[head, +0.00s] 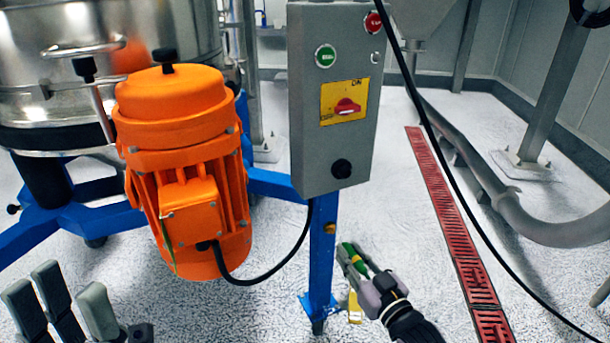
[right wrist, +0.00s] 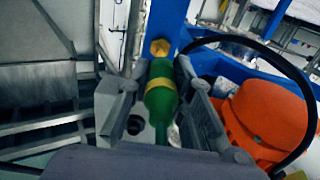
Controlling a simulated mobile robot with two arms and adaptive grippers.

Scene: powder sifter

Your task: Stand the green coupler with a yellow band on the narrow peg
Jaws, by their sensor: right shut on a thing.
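The green coupler (head: 354,259) with a yellow band is between the fingers of my right gripper (head: 356,262), low beside the blue post. In the right wrist view, the coupler (right wrist: 160,105) lies lengthwise between the two grey fingers of the right gripper (right wrist: 160,98), its yellow band near the middle. A brass hex fitting (right wrist: 160,47) shows just beyond the coupler's far end; I cannot tell whether they touch. My left gripper (head: 76,308) is at the lower left, empty, its grey fingers apart. I cannot make out a narrow peg for certain.
The blue post (head: 322,260) carries a grey control box (head: 335,100) and a brass fitting (head: 329,228). An orange motor (head: 180,150) with a black cable (head: 285,262) is to its left. A yellow object (head: 355,308) is below the right gripper. Red floor grating (head: 450,210) lies right.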

